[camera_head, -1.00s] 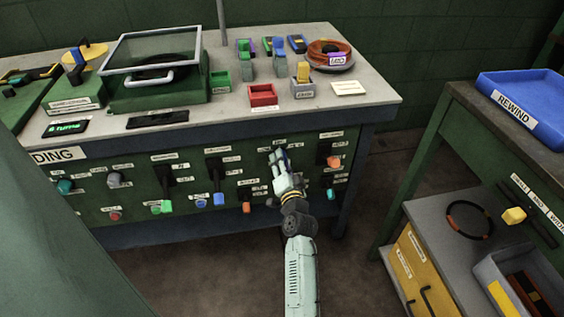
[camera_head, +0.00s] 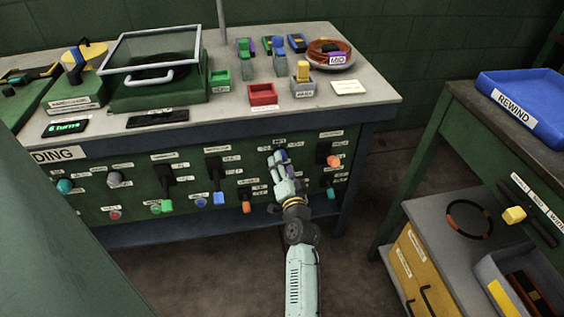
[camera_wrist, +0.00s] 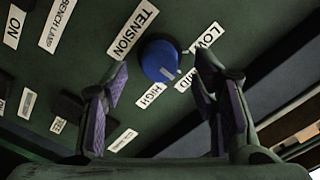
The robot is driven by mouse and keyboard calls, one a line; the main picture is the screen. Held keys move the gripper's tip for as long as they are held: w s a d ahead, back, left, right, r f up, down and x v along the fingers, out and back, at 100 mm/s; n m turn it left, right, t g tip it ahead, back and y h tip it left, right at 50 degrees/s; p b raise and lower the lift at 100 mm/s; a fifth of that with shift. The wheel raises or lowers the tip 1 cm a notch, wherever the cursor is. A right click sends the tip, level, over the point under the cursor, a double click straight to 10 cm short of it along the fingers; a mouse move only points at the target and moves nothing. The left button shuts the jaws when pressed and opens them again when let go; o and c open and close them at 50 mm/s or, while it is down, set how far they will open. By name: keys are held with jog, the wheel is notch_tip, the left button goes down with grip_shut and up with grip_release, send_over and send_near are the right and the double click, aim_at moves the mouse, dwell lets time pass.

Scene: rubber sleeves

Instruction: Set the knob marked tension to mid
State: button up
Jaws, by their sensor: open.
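The blue tension knob (camera_wrist: 160,60) sits on the green panel beside its TENSION label (camera_wrist: 133,31). LOW (camera_wrist: 207,37), MID (camera_wrist: 185,80) and HIGH (camera_wrist: 152,95) labels stand around it. A pale mark on the knob's face points toward the lower right, near MID; its exact alignment is hard to tell. My gripper (camera_wrist: 163,74) is open, with one finger on each side of the knob and gaps visible. In the head view, my gripper (camera_head: 279,158) is at the bench's front panel and mostly covers the knob.
An orange-tipped switch (camera_head: 333,161) is close to the right of my gripper. Other knobs and levers line the panel to the left. A shelf unit (camera_head: 455,110) stands at right.

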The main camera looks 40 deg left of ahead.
jog(key=v, duration=0.9)
jog(key=shift+s+d, duration=0.2)
dwell(0.3)
